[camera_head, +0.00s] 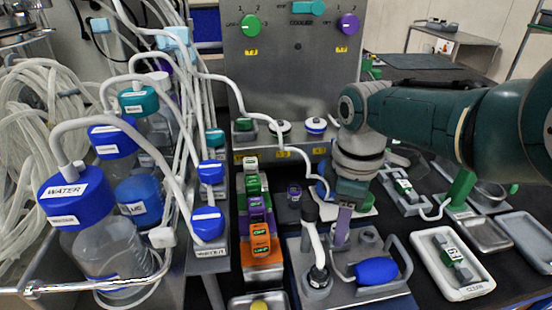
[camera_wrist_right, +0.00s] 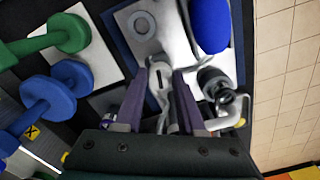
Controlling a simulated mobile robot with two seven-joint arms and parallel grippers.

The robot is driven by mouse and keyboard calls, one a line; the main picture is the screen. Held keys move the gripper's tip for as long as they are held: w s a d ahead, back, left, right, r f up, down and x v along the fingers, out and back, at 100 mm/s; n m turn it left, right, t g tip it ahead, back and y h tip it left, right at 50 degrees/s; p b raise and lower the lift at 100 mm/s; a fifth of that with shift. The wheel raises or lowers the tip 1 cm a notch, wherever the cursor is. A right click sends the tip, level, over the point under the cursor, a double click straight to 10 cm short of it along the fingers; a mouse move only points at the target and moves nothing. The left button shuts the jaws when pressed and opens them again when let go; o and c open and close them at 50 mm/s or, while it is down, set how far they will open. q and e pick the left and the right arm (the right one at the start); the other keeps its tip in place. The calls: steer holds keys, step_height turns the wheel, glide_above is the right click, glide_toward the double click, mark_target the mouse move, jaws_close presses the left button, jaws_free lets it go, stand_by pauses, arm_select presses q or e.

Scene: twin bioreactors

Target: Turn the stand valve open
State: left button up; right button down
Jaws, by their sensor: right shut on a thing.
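My right gripper (camera_head: 342,238), with purple fingers, points down over the metal stand plate (camera_head: 385,298). In the right wrist view its two fingers (camera_wrist_right: 168,98) are closed around a small light grey piece (camera_wrist_right: 166,108), which I take for the stand valve. The fingers hide most of it, so its turn angle cannot be told. A blue bulb-like part (camera_head: 376,271) lies on the same plate, to the right of the fingers; it also shows in the wrist view (camera_wrist_right: 210,24). My left gripper is not in view.
A black-ended hose fitting (camera_head: 318,277) stands left of the gripper. Water bottles with blue caps (camera_head: 75,195) and many white hoses are at left. An orange block (camera_head: 260,243) stands near the middle. A grey control panel (camera_head: 285,75) rises behind.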

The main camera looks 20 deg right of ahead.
steer(key=shift+n, duration=1.1)
steer(key=c, duration=0.8)
jaws_free()
step_height(320, 180, up, 10)
steer(key=p, duration=0.6)
